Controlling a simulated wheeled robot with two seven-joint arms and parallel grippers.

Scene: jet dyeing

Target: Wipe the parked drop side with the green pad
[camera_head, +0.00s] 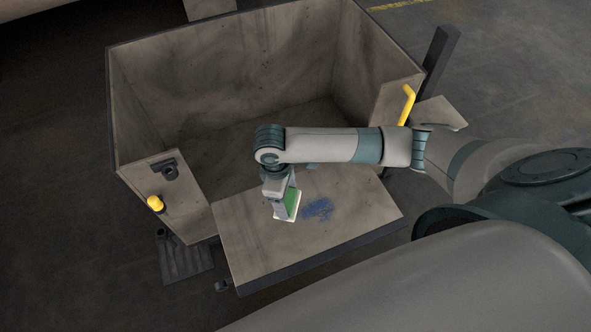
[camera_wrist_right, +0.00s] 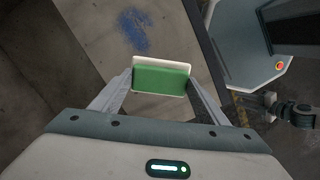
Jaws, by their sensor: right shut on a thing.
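The drop side (camera_head: 250,245) is a flat grey-brown panel lowered at the front of the box cart. A blue smudge (camera_head: 318,208) marks its face, and the smudge also shows in the right wrist view (camera_wrist_right: 134,29). My right gripper (camera_head: 287,207) is shut on the green pad (camera_head: 291,203), which has a pale rim. The pad sits between both fingers in the right wrist view (camera_wrist_right: 161,78). It is at or just above the panel, left of the smudge in the head view; I cannot tell whether it touches. My left gripper is not in view.
The open box cart (camera_head: 230,60) has high walls and looks empty inside. A yellow handle (camera_head: 406,104) stands on its right side and a yellow knob (camera_head: 155,203) on its left front. Dark floor (camera_head: 60,240) is clear at the left.

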